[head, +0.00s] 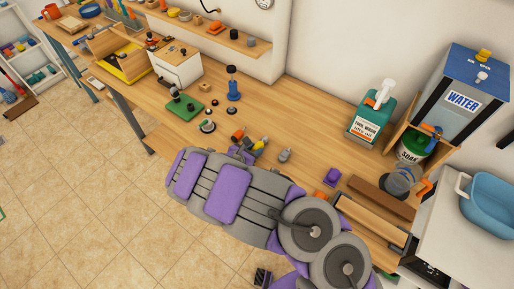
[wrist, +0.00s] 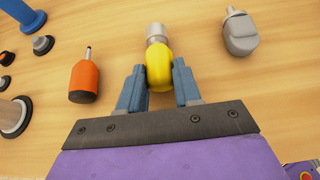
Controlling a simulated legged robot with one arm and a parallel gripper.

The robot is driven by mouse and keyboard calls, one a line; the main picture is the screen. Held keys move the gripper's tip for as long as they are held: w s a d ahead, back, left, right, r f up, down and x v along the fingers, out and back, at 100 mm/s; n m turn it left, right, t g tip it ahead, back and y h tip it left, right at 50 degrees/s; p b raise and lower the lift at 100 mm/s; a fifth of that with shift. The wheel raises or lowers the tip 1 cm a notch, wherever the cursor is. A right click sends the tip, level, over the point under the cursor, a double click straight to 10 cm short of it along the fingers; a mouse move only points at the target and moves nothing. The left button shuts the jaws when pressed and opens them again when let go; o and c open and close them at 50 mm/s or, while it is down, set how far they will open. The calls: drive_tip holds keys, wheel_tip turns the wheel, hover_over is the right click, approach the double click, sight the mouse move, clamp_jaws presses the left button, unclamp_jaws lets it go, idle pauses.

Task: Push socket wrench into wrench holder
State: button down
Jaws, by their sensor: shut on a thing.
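The socket wrench (wrist: 158,66), with a yellow handle and a silver cylindrical socket end, lies between the two blue-grey fingers of my gripper (wrist: 158,78) in the wrist view. The gripper is shut on its handle, and the socket end points away from my palm. In the head view the yellow handle (head: 259,145) shows at the end of my arm, low over the wooden bench. I cannot tell for sure which thing is the wrench holder; a green board (head: 183,108) with dark fittings lies farther left on the bench.
An orange screwdriver (wrist: 84,80) lies left of my gripper and a grey tool (wrist: 240,34) right of it. A blue post (head: 232,88) and several dark round pieces stand beyond. A purple block (head: 332,176) is at right. Bench is clear toward the soap bottle (head: 370,122).

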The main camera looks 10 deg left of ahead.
drive_tip(key=shift+r+p, duration=0.3)
drive_tip(key=shift+r, duration=0.1)
idle(0.4)
drive_tip(key=shift+r+p, duration=1.75)
drive_tip(key=shift+r, duration=0.65)
